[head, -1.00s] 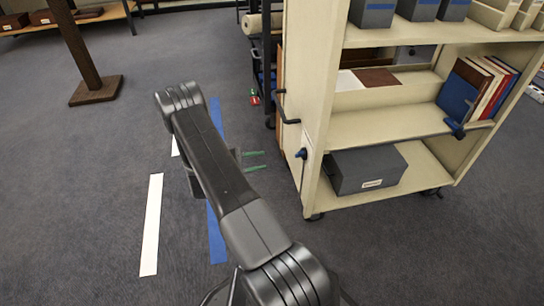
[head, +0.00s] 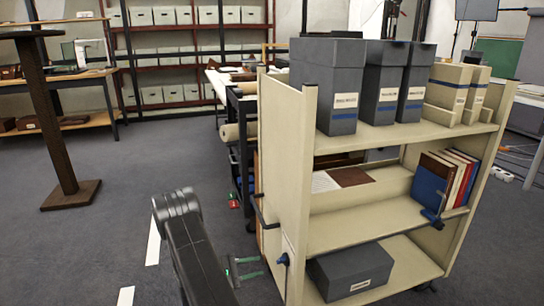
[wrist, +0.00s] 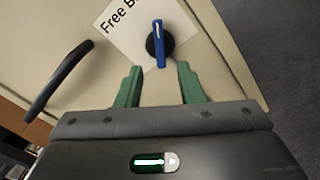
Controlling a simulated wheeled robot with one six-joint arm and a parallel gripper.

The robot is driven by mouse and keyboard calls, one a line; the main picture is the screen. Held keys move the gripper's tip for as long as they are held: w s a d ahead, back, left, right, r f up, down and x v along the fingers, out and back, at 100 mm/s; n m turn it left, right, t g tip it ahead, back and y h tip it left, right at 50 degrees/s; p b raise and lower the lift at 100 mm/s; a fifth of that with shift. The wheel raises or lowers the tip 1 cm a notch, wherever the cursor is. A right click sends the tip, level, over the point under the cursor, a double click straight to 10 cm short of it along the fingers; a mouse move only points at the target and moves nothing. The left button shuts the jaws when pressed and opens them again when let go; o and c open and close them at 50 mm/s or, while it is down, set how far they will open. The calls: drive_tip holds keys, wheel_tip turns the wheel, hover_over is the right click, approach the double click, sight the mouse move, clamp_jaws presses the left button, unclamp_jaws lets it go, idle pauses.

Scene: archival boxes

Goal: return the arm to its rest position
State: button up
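In the wrist view my gripper (wrist: 157,85) is open, its two green fingers apart with nothing held between them. It faces the cream end panel of the cart (wrist: 215,50), with a blue-handled black knob (wrist: 158,45) ahead of the fingers. The blue knob also shows on the cart's end (head: 283,259). I cannot tell the exact gap to the panel.
The cream cart (head: 285,150) carries grey boxes (head: 327,85), several books (head: 445,182) and a lower grey box (head: 350,270). A black handle (wrist: 58,88) sticks out from its end. A dark post stand (head: 70,195) is at left.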

sight(278, 261)
drive_tip(key=b+x, duration=0.1)
drive_tip(key=x, duration=0.6)
drive_tip(key=shift+d, duration=0.1)
